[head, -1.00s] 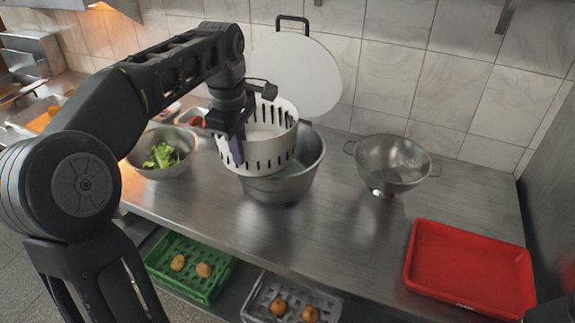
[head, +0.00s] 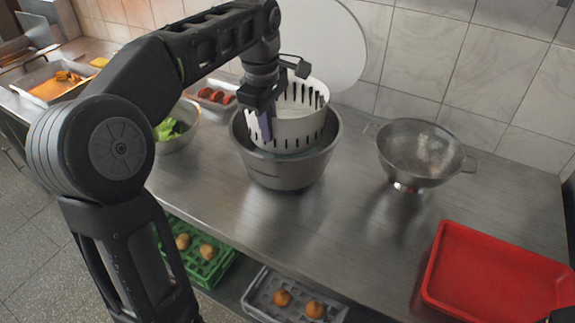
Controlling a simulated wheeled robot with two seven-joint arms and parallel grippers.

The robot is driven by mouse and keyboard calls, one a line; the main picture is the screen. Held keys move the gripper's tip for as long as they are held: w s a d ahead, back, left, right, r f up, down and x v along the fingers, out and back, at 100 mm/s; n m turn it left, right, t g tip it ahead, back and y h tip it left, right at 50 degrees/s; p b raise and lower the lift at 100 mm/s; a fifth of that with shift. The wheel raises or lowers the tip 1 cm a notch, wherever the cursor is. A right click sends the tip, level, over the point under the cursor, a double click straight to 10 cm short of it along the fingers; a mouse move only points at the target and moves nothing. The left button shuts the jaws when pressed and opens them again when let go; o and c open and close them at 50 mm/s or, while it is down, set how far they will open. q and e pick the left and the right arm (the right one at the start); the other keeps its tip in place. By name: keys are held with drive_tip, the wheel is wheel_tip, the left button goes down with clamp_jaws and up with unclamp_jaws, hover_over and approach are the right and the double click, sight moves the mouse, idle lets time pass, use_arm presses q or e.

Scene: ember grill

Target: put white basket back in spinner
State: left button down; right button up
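The white slotted basket (head: 299,126) sits partly inside the grey metal spinner bowl (head: 287,172) on the steel counter, its upper part standing above the rim. It looks close to upright. My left gripper (head: 268,122) is at the basket's left wall, pointing down, and appears shut on that wall; one finger shows outside it and the other is hidden. Whether the basket rests on the bowl's bottom is hidden. My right gripper is not clearly seen; only a dark piece shows at the lower right edge.
A steel colander (head: 420,152) stands right of the spinner, and a red tray (head: 497,272) lies at the front right. A bowl of greens (head: 178,128) is at the left, partly behind my arm. A round white board (head: 318,42) leans on the tiled wall. Crates sit below.

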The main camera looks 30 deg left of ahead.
sight(269, 150)
use_arm(q)
drive_tip(key=shift+s+r, duration=0.1)
drive_tip(key=shift+r, duration=0.05)
drive_tip(key=shift+f, duration=0.4)
wheel_tip(269, 150, down, 5)
drive_tip(key=shift+b, duration=0.9)
drive_tip(key=shift+f, duration=0.3)
